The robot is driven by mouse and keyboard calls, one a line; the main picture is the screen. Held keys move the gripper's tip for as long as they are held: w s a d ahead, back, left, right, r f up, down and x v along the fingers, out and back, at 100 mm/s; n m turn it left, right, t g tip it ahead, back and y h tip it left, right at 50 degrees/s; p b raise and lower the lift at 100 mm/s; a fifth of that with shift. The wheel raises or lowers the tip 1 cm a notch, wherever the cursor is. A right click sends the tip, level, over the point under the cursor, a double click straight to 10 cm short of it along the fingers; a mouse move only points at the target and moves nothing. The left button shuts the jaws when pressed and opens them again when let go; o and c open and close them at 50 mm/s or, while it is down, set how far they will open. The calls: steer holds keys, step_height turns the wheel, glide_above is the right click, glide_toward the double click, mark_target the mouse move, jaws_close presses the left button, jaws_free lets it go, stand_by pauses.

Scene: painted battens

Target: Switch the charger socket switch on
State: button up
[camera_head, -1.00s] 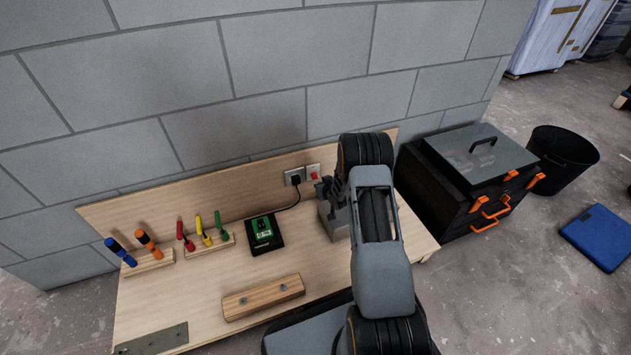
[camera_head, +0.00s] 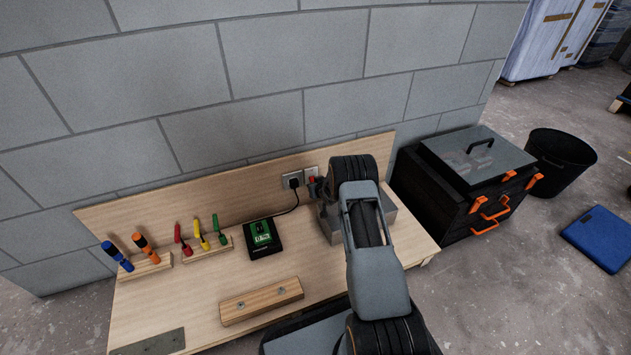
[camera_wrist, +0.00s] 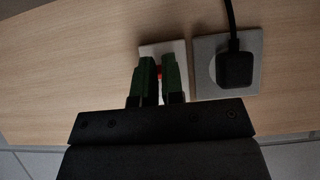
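The charger socket (camera_head: 292,180) is a grey plate on the wooden back panel, with a black plug and cable in it. It also shows in the wrist view (camera_wrist: 254,72). Beside it is the switch plate (camera_head: 311,171), also in the wrist view (camera_wrist: 150,49), with a red switch (camera_wrist: 159,71) on it. My gripper (camera_head: 317,186) is in front of the switch plate. In the wrist view its two green fingers (camera_wrist: 160,62) stand a narrow gap apart, with red showing between them. The fingers hide most of the switch, so its position and any contact cannot be told.
A green-and-black charger (camera_head: 262,236) sits on the bench (camera_head: 205,287). A grey metal block (camera_head: 389,208) is beneath my arm. Screwdrivers and pliers (camera_head: 201,234) stand in wooden racks to the left. A wooden batten (camera_head: 262,300) lies in front. A black toolbox (camera_head: 453,207) stands right of the bench.

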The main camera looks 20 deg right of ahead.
mark_target(312, 177)
steer(key=shift+w+a+r, duration=0.25)
steer(key=shift+w+r, duration=0.15)
steer(key=shift+w, duration=0.05)
steer(key=shift+w+r+p, duration=0.3)
steer(key=shift+r+p, duration=0.2)
steer(key=shift+p, duration=0.2)
steer(key=shift+w+r, duration=0.15)
steer(key=shift+r, duration=0.15)
steer(key=shift+w+r+p, duration=0.15)
steer(key=shift+r+p, duration=0.05)
steer(key=shift+p, duration=0.3)
steer(key=shift+d+r, duration=0.1)
steer(key=shift+w+a+r, duration=0.1)
steer(key=shift+a+r, duration=0.1)
steer(key=shift+r, duration=0.1)
steer(key=shift+s+d+f, duration=0.2)
steer(key=shift+s+d, duration=0.2)
